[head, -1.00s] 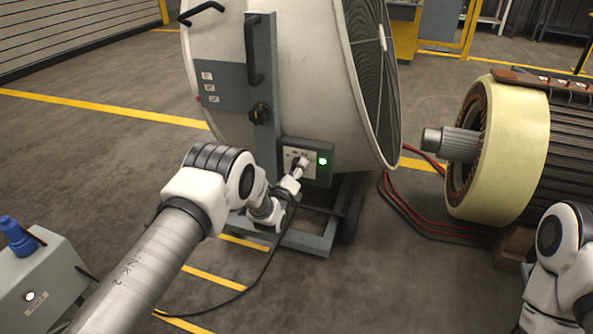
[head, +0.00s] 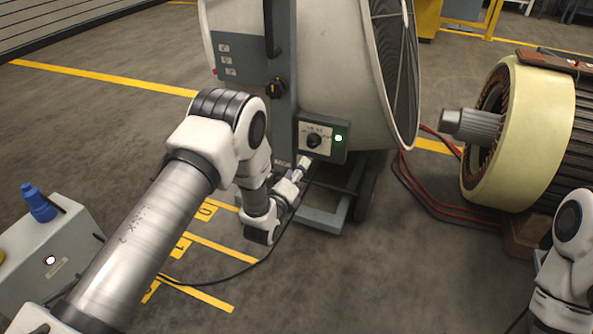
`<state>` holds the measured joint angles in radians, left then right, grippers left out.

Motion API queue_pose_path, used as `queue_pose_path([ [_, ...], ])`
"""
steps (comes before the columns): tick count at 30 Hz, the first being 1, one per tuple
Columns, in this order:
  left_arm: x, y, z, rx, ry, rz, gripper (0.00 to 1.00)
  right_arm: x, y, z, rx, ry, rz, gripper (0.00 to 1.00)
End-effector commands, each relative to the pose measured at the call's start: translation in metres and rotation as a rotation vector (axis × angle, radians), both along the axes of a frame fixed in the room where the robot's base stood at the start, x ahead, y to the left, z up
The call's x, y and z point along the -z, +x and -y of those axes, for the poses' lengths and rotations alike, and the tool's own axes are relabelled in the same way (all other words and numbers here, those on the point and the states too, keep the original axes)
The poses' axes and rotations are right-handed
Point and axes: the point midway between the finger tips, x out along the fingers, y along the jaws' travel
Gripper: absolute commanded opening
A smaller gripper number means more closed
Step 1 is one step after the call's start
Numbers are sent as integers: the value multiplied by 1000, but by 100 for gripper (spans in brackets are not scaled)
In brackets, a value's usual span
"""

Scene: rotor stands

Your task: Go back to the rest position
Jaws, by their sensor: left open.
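My left gripper (head: 304,163) is small in the head view, just below the control box (head: 336,151) on the big drum fan (head: 345,85). Its jaws are open and stand apart from the black knob (head: 314,141), which is in plain sight on the box's pale plate. My left arm reaches in from the lower left and bends down to the wrist. Part of my right arm shows at the lower right edge; its gripper is out of the picture.
A rotor with a pale yellow end ring (head: 530,130) and a steel shaft (head: 473,124) lies at right. Red cables (head: 412,185) run on the floor between fan and rotor. A black cable crosses the floor.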

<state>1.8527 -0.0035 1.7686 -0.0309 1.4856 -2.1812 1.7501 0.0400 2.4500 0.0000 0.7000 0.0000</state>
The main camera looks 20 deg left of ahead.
Motion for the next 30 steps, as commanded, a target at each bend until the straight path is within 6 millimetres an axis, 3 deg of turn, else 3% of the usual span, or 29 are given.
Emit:
queue_pose_path([
  [12, 1, -1, 0, 0, 0, -1, 64, 0, 0, 0, 0, 0, 0, 0],
  [14, 9, -4, -1, -2, -1, -13, 64, 0, 0, 0, 0, 0, 0, 0],
  [17, 38, -29, -6, -11, -3, -100, 64, 0, 0, 0, 0, 0, 0, 0],
  [20, 90, -80, -11, -37, -90, -312, 64, 0, 0, 0, 0, 0, 0, 0],
  [24, 161, -187, -15, -224, -496, -706, 64, 0, 0, 0, 0, 0, 0, 0],
  [27, 190, -271, -16, -497, -830, -938, 64, 0, 0, 0, 0, 0, 0, 0],
  [30, 198, -339, -15, -810, -1099, -1060, 64, 0, 0, 0, 0, 0, 0, 0],
])
